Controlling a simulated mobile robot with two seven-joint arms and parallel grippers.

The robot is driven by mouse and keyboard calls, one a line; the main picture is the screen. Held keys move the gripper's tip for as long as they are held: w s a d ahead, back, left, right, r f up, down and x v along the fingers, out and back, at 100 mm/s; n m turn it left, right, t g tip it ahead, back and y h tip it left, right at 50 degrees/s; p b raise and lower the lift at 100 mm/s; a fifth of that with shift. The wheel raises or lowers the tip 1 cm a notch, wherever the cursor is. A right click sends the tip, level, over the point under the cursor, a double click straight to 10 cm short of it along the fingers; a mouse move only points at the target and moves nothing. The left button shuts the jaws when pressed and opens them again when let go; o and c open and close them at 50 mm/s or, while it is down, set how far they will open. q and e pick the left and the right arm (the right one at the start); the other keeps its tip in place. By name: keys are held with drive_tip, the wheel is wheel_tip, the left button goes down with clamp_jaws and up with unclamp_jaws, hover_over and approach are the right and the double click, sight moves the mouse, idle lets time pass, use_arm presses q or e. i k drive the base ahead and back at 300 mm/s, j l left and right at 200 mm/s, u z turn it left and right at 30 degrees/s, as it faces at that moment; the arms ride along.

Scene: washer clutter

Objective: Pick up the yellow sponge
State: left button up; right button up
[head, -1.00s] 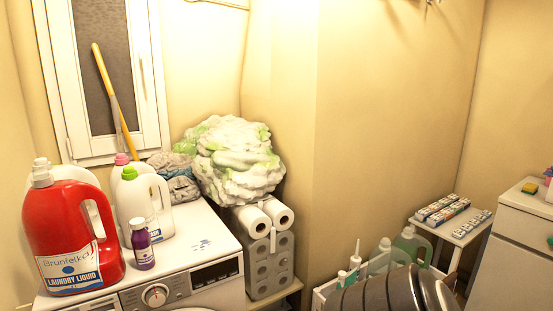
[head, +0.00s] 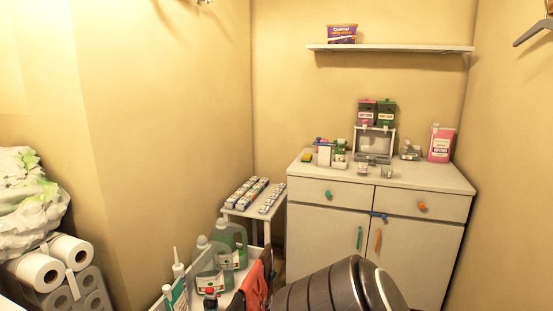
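A small yellow and green block (head: 307,156), which looks like the yellow sponge, lies on the left end of the white cabinet's top (head: 430,178) in the head view. It is small in the picture, and its exact shape is hard to make out. Neither of my grippers shows in the head view.
On the cabinet stand a dispenser with two coloured containers (head: 376,113), a pink bottle (head: 440,143) and small items. A low white table (head: 240,213) with small boxes stands to its left. Green bottles (head: 231,240) stand nearer. A shelf (head: 400,48) hangs above.

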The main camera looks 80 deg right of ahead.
sight(306, 157)
drive_tip(key=z, duration=2.8)
